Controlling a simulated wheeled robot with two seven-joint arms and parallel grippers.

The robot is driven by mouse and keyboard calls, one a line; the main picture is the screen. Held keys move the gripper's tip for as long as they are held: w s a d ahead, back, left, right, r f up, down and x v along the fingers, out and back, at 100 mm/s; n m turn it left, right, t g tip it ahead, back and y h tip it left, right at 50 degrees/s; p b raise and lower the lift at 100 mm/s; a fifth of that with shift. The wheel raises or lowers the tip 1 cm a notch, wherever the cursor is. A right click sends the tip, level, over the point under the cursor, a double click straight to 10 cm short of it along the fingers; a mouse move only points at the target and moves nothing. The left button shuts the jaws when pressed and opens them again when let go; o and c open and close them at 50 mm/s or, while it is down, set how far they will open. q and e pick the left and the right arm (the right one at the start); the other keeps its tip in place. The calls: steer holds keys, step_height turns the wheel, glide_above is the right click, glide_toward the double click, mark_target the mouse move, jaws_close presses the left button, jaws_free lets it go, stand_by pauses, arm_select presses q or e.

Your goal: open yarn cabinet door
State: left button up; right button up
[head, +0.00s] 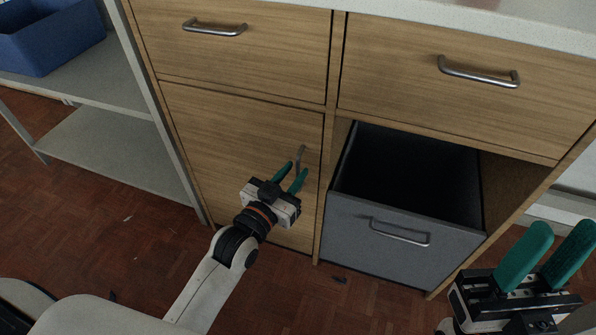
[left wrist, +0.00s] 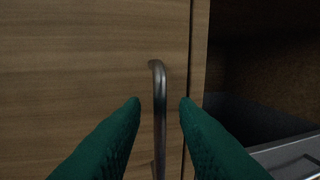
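The wooden cabinet door (head: 245,135) is closed, at the lower left of the cabinet. Its vertical metal handle (head: 301,156) is near the door's right edge. My left gripper (head: 297,174) is open in front of the door, with its green fingertips close to the handle. In the left wrist view the handle (left wrist: 160,105) stands between the two open fingers (left wrist: 160,108), with gaps on both sides. My right gripper (head: 562,250) is open and empty at the lower right, away from the door.
A grey bin drawer (head: 400,245) is pulled out right of the door, its inside dark. Two closed wooden drawers with bar handles, left (head: 235,50) and right (head: 460,100), are above. A grey shelf (head: 110,150) with a blue crate (head: 50,40) stands at the left.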

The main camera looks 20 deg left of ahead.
arm_select(q)
steer(key=shift+x, duration=1.25)
jaws_close()
